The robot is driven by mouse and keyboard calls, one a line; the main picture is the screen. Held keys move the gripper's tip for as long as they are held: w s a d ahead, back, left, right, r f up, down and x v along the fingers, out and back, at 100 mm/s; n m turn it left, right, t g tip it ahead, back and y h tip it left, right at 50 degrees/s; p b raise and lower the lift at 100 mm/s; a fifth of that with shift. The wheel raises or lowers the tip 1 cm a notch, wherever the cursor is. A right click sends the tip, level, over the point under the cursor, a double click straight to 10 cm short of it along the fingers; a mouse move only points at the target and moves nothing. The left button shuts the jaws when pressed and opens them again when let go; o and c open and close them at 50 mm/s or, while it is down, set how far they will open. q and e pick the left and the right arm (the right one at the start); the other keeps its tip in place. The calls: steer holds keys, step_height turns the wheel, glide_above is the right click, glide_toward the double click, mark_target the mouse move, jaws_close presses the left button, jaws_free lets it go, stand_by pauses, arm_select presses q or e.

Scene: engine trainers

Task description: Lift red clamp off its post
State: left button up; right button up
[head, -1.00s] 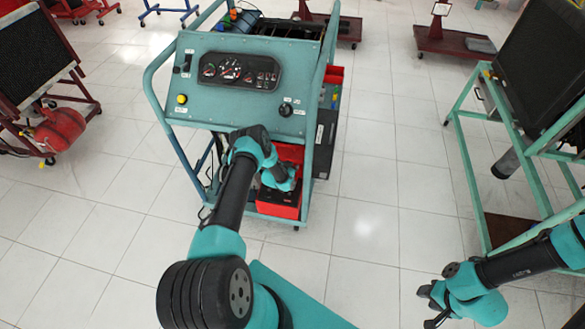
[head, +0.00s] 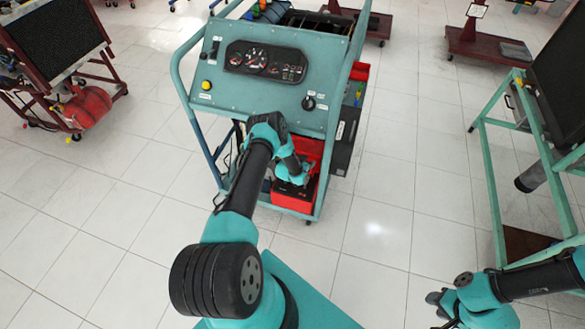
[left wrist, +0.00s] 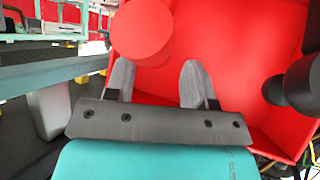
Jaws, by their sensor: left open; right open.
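A red round piece (left wrist: 138,32), which looks like the red clamp, stands at the top of the left wrist view, just beyond my left gripper (left wrist: 157,84). The two grey fingertips are apart, with nothing visible gripped between them. Whether a post is under the red piece is hidden. In the head view my left gripper (head: 293,183) is low over the red box (head: 296,203) in the trainer's lower frame, and the arm hides the clamp there. My right gripper (head: 440,304) is open and empty at the lower right, far from the box.
The teal trainer frame and its gauge panel (head: 262,70) stand above and around the box. A black round part (left wrist: 292,85) is at the right in the wrist view. Another teal stand (head: 487,130) is at the right. The tiled floor (head: 395,190) between is clear.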

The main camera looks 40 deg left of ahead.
arm_select(q)
steer(key=v, duration=1.5)
steer(key=shift+s+r, duration=0.15)
steer(key=shift+s, duration=0.1)
steer(key=s+d+r+g+h, duration=0.1)
steer(key=s+d+r+g, duration=0.2)
steer(key=d, duration=0.5)
steer(key=s+d+r+g+h, duration=0.1)
steer(key=d+r+g, duration=0.1)
steer(key=d+r, duration=0.35)
steer(key=s+d+r+g, duration=0.3)
steer(key=s+d+r, duration=0.1)
steer(key=s+d, duration=0.2)
steer(key=s+d+r+n+g+h, duration=0.1)
steer(key=s+d+r+g, duration=0.2)
steer(key=s+d, duration=0.3)
steer(key=shift+s+d+r+n, duration=0.15)
steer(key=shift+s+r+n, duration=0.2)
steer(key=shift+s, duration=0.85)
